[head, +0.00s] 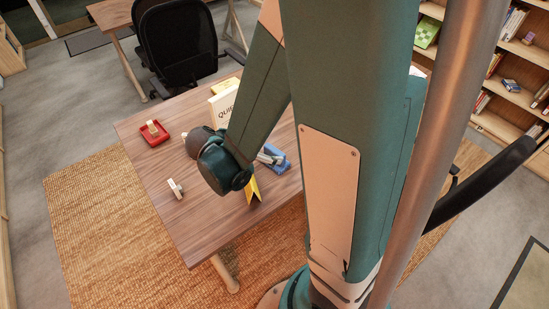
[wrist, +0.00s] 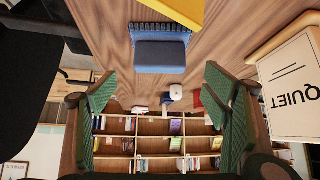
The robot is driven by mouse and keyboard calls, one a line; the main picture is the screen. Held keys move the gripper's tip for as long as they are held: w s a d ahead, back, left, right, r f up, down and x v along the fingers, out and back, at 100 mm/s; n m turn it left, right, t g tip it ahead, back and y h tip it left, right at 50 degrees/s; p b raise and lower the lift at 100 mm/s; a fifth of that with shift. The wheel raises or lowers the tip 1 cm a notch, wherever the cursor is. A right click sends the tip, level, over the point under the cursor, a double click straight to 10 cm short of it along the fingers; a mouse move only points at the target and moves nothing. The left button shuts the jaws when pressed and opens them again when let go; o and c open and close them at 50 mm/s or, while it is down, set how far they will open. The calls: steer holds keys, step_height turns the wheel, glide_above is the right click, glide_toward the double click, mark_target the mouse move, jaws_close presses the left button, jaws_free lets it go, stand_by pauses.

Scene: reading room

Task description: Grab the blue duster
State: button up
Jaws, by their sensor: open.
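The blue duster (wrist: 160,54) lies on the wooden table. In the wrist view it is a blue block with a darker ridged edge, at the upper middle. In the head view the blue duster (head: 281,164) is partly hidden by my arm and gripper. My gripper (wrist: 158,82) is open, its two green-padded fingers wide apart with nothing between them. In the wrist view the duster shows beyond the fingertips, roughly centred between them. In the head view my gripper is mostly hidden behind my arm, close to the duster; I cannot tell whether it touches.
A yellow folded piece (head: 253,190) stands close to the duster. A QUIET sign (wrist: 296,88) stands on the other side. A red tray (head: 154,137) with a small block and a small pale object (head: 175,189) are on the table's left part. Office chair (head: 180,50) behind.

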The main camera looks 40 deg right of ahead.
mark_target(274, 150)
steer(key=shift+b+x, duration=0.3)
steer(key=shift+x, duration=1)
steer(key=shift+b+x, duration=0.95)
steer(key=shift+x, duration=1.6)
steer(key=shift+d+r, duration=0.15)
steer(key=shift+c, duration=0.5)
steer(key=c, duration=0.9)
